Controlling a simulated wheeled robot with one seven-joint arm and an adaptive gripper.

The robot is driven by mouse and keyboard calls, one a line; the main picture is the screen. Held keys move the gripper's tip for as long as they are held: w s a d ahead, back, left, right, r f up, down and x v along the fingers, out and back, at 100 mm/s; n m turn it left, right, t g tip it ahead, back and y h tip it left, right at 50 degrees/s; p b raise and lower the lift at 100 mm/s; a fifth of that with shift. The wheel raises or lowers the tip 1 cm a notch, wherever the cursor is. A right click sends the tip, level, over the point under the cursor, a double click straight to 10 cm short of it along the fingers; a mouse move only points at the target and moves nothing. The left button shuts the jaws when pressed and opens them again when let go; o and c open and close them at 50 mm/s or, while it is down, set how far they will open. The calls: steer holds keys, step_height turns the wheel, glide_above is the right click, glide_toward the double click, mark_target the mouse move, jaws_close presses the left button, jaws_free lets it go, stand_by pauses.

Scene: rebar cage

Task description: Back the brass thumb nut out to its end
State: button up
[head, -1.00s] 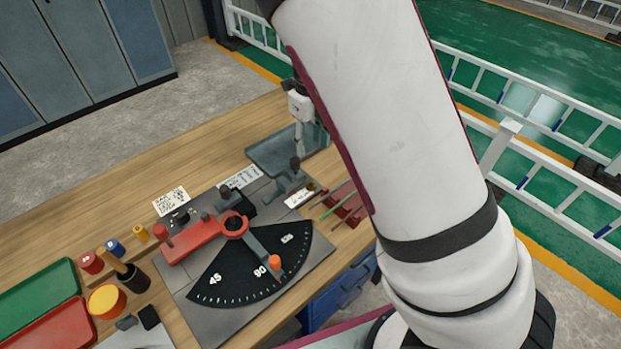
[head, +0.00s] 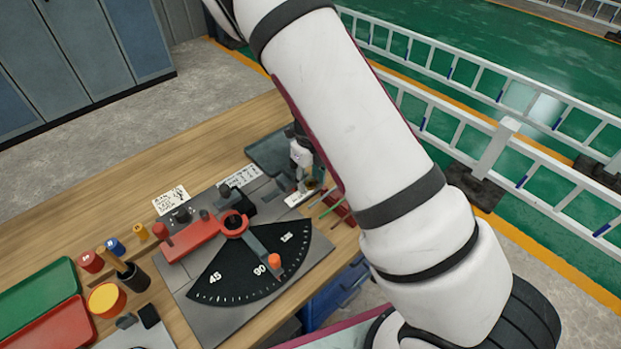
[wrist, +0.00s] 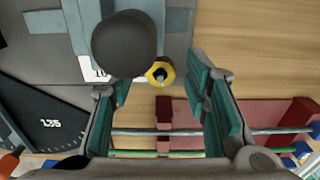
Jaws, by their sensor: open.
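The brass thumb nut (wrist: 160,73) shows in the wrist view as a small yellow ring around a dark centre, beside a large dark round knob (wrist: 123,42). My gripper (wrist: 163,92) is open, with one teal-padded finger on each side of the picture. The nut lies in the span between the fingers, a little beyond their tips, and nothing is held. I cannot tell the height gap. In the head view my gripper (head: 303,178) is low over the far right corner of the grey plate (head: 318,252), and the nut is hard to make out there.
A red rack (wrist: 183,112) with several thin rods lies close to the fingers. The bending fixture has a red arm (head: 192,243) and a black angle scale (head: 226,283). Trays, including a green one (head: 35,297), stand at left.

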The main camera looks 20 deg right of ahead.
mark_target(311, 183)
jaws_close()
steer(key=shift+n, duration=1.6)
jaws_free()
step_height(311, 183, up, 12)
